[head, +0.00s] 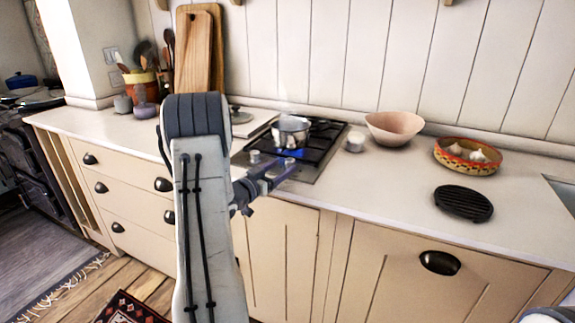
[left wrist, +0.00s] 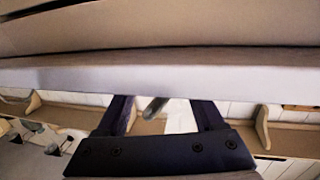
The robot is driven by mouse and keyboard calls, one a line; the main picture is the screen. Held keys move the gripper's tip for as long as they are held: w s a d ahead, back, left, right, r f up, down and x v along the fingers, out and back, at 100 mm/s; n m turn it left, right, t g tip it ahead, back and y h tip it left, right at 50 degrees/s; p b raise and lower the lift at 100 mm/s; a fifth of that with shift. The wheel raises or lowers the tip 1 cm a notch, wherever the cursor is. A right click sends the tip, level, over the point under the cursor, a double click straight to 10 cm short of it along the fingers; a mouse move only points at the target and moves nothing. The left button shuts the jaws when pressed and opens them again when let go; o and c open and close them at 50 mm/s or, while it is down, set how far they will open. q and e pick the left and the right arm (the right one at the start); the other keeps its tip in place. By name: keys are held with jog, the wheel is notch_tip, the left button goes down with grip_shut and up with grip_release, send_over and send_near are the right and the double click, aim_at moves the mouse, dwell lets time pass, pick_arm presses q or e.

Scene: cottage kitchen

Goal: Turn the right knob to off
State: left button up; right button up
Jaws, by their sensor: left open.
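The gas hob (head: 328,146) is set in the white worktop, with a steaming metal pot (head: 291,130) on it. Blue flame glows under the pot. Two small pale knobs show at the hob's front: the left knob (head: 254,156) and the right knob (head: 289,162). My left gripper (head: 279,170) is open at the hob's front edge, its fingertips close to the right knob and partly covering it. I cannot tell whether they touch it. In the left wrist view, a grey piece (left wrist: 155,108) shows between the open fingers; I cannot tell what it is. My right gripper is out of view.
Right of the hob stand a small white cup (head: 355,141), a pink bowl (head: 394,127) and a patterned dish (head: 467,156) with garlic-like bulbs. A black trivet (head: 463,203) lies nearer. Drawers and cupboards run below. The worktop's front right is mostly clear.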

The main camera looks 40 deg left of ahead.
aim_at(287, 164)
pick_arm(q)
jog(key=s, duration=0.6)
jog(key=shift+s, duration=0.1)
jog(key=shift+s+d+r+p, duration=0.1)
jog(key=shift+s+r+p, duration=0.15)
jog(key=shift+p, duration=0.2)
jog(key=shift+w+f, duration=0.15)
jog(key=shift+f, duration=0.1)
jog(key=w, duration=1)
jog(key=shift+p, duration=0.35)
